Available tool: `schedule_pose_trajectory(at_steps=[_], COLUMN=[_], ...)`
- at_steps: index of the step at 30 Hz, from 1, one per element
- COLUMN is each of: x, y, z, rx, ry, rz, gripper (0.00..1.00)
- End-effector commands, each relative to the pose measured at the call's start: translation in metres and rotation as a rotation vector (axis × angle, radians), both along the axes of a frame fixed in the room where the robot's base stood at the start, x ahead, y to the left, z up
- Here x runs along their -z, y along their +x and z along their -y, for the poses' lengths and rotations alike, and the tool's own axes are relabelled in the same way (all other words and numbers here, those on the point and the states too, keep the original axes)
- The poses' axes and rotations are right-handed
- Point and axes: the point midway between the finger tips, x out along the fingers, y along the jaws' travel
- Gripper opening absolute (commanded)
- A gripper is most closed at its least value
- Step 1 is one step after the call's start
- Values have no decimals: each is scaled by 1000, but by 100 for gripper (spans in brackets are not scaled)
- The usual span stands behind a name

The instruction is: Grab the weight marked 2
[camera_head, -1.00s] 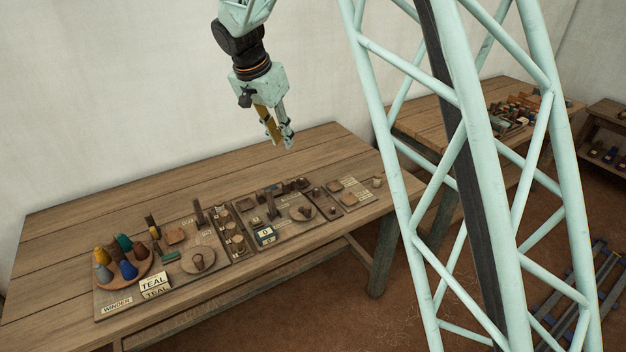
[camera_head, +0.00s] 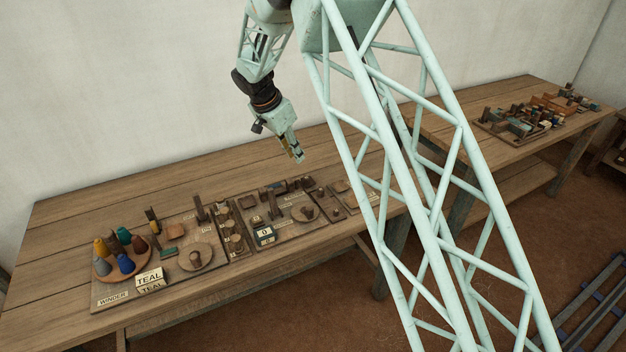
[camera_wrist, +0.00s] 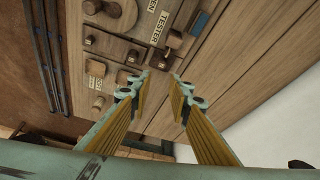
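No mark 2 can be read in either view, so I cannot tell which piece is the weight. Several small brown pieces stand on the right board (camera_head: 326,214) in the head view, too small to tell apart. In the wrist view a round brown knob (camera_wrist: 134,56) and other small brown pieces sit on a board section by the label TESTER (camera_wrist: 162,24). My gripper (camera_head: 298,157) hangs above the right part of the table in the head view. In the wrist view my gripper (camera_wrist: 163,80) is open, its two yellow-lined fingers apart with nothing between them.
The left board holds a round tray (camera_head: 103,288) of coloured cones and a TEAL card (camera_head: 149,276). A black-and-white counter (camera_head: 265,235) stands mid-table. The wooden table's (camera_head: 110,213) back strip is bare. A second table (camera_head: 520,90) with more boards stands at the right.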

Motion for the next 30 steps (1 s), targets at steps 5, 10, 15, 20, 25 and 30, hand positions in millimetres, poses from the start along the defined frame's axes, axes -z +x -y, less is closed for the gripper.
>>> schedule_pose_trajectory(at_steps=[5, 10, 15, 20, 25, 30], x=[1, 1, 4, 15, 35, 56], y=[1, 1, 1, 5, 10, 16], z=[-2, -1, 0, 3, 9, 15], rx=[1, 1, 2, 2, 2, 1], ry=[0, 0, 1, 0, 1, 0], rz=[2, 2, 1, 0, -1, 0], gripper=[18, 18, 18, 18, 18, 18])
